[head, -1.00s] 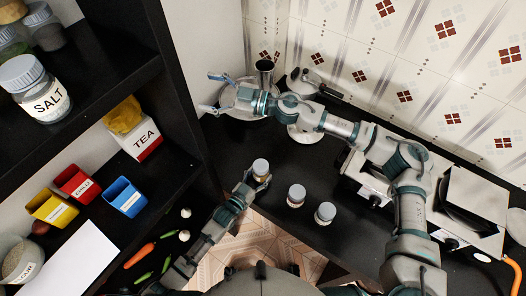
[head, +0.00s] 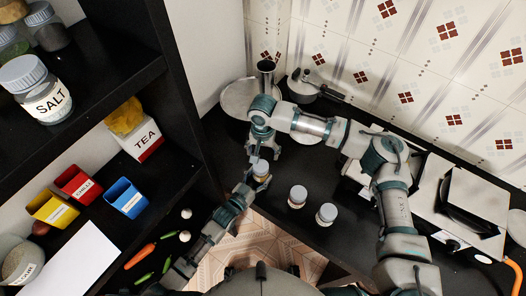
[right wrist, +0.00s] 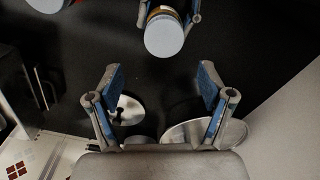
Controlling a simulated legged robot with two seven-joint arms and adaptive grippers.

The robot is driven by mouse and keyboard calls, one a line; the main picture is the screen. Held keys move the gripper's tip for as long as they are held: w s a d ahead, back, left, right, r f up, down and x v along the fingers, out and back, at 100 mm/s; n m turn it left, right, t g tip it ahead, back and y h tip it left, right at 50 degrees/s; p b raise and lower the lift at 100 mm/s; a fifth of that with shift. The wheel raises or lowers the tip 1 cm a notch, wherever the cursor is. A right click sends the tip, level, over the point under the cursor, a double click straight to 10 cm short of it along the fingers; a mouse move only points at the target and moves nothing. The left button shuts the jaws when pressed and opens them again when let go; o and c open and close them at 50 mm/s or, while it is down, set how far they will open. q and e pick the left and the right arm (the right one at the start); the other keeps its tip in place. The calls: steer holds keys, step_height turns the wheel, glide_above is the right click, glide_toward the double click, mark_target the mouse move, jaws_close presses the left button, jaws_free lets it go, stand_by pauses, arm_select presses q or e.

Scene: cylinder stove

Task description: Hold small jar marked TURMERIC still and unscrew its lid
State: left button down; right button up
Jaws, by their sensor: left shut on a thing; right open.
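A small jar with a grey-white lid (head: 261,167) is held upright in my left gripper (head: 258,179), whose fingers are shut on its sides. Its label cannot be read, so the word TURMERIC is not visible. My right gripper (head: 254,154) is just behind and above the jar in the head view. In the right wrist view my right gripper (right wrist: 158,75) is open and empty. There the round lid (right wrist: 164,37) lies beyond the fingertips, apart from them, with my left gripper's fingers on both sides of the jar.
Two similar lidded jars (head: 297,196) and (head: 326,214) stand on the black counter (head: 285,233) to the right. A shelf with a SALT jar (head: 40,90) and a TEA box (head: 141,140) is left.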

mark_target(264, 167)
steer(key=shift+s+f, duration=0.25)
steer(key=shift+f, duration=0.1)
steer(key=f, duration=0.7)
steer(key=shift+d+f, duration=0.15)
steer(key=shift+d, duration=0.05)
